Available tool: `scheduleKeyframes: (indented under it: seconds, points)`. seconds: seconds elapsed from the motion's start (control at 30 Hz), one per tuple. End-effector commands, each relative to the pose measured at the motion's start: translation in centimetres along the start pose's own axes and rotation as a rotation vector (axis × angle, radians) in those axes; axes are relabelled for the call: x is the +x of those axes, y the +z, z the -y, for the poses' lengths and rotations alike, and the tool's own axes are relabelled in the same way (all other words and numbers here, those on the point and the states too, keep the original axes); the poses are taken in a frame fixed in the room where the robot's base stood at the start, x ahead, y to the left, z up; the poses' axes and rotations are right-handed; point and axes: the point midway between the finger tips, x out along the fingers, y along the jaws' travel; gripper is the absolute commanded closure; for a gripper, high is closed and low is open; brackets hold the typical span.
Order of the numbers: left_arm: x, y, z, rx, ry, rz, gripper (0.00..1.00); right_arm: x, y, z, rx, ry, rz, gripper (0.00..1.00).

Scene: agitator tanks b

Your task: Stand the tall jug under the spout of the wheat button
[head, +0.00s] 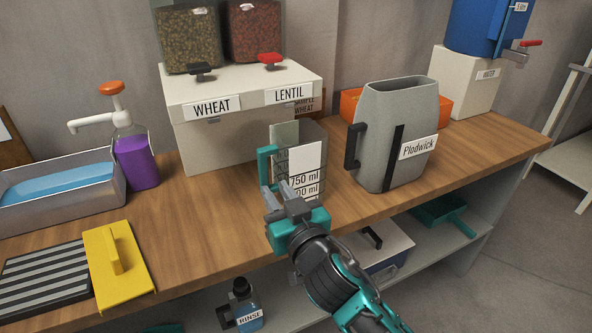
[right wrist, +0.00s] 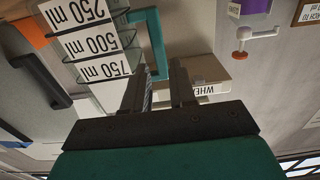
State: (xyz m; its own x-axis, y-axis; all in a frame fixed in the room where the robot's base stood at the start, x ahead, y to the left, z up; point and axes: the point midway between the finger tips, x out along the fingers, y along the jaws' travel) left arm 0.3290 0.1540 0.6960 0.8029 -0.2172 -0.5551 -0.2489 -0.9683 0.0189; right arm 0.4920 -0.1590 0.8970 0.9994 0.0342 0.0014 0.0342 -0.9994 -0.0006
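A tall clear measuring jug (head: 306,158) with ml marks and a teal handle (head: 264,166) stands upright on the wooden counter, right of centre. It shows upside down in the right wrist view (right wrist: 95,45). My right gripper (head: 276,192) is open by the handle's lower end; whether the handle lies between the fingertips is unclear. The wheat button (head: 201,69) is a dark piece on top of the cream dispenser box (head: 230,141), above the WHEAT label (head: 212,106). A small grey spout (head: 213,120) shows below that label. My left gripper is out of view.
A grey Plodwick jug (head: 385,130) stands close right of the measuring jug. A purple pump bottle (head: 133,150) and a tray of blue liquid (head: 60,185) are left of the dispenser.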

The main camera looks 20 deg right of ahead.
Motion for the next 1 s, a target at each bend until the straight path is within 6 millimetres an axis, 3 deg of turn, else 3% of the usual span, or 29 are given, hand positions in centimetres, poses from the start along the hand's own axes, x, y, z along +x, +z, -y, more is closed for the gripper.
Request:
scheduleKeyframes:
  seconds: [0.23,0.6,0.87,1.0]
  points:
    - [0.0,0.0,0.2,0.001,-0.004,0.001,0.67,1.4,-0.1,-0.1,-0.002,0.001,0.001,0.74]
    - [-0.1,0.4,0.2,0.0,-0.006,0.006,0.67,5.7,-0.4,-0.2,-0.001,0.0,0.002,0.74]
    - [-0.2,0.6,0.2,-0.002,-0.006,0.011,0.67,5.9,-0.4,-0.2,-0.001,0.0,0.002,0.74]
    - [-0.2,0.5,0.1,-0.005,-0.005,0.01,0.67,5.9,-0.4,-0.2,-0.001,0.0,0.002,0.85]
